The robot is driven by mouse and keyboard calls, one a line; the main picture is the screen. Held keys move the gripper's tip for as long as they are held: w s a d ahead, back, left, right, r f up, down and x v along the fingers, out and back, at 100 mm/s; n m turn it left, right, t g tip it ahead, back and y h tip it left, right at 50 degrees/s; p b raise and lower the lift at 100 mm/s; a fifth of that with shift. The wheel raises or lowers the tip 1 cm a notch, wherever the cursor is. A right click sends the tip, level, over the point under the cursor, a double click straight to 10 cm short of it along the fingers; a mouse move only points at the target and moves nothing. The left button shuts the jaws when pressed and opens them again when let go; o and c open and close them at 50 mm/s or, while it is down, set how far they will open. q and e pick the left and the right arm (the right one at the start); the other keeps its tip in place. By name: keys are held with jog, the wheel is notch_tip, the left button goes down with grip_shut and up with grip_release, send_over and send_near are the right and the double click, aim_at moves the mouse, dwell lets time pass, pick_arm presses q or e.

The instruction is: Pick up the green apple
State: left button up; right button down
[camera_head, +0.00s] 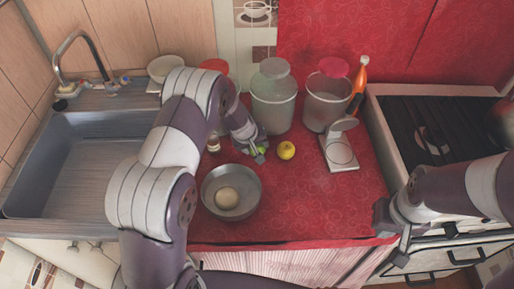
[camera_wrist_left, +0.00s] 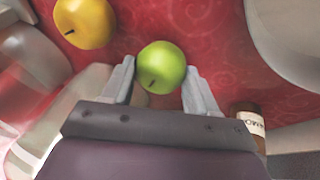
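The green apple (camera_wrist_left: 161,66) sits on the red cloth between the fingers of my left gripper (camera_wrist_left: 160,85) in the left wrist view. The fingers are open, one on each side of it; I cannot tell whether they touch it. In the head view the green apple (camera_head: 261,150) is mostly hidden by the left gripper (camera_head: 258,153). My right gripper (camera_head: 392,238) is over the front right, near the counter's edge by the stove; its fingers look spread apart with nothing between them.
A yellow apple (camera_head: 286,150) lies just right of the left gripper. A metal bowl (camera_head: 217,207) with a round pale item stands in front. Two large jars (camera_head: 273,100) and a scale (camera_head: 339,150) stand behind and right. A small bottle (camera_head: 213,143) is close on the left.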

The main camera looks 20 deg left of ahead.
pick_arm(q)
jog(key=r+p, duration=0.1)
jog(key=r, duration=0.3)
jog(key=shift+d+r+p, duration=0.2)
jog(key=shift+r+p, duration=0.15)
jog(key=shift+r, duration=0.05)
jog(key=s+d+r+p, duration=0.2)
jog(key=d+r+p, duration=0.2)
jog(key=d+r, duration=0.45)
jog(key=s+a+f+b, duration=0.4)
jog(key=s+a+b, duration=0.8)
jog(key=s+b, duration=0.3)
jog(key=shift+s+f+b, duration=0.2)
jog(key=shift+s+b, duration=0.2)
jog(key=shift+s, duration=0.15)
jog(key=shift+w, duration=0.2)
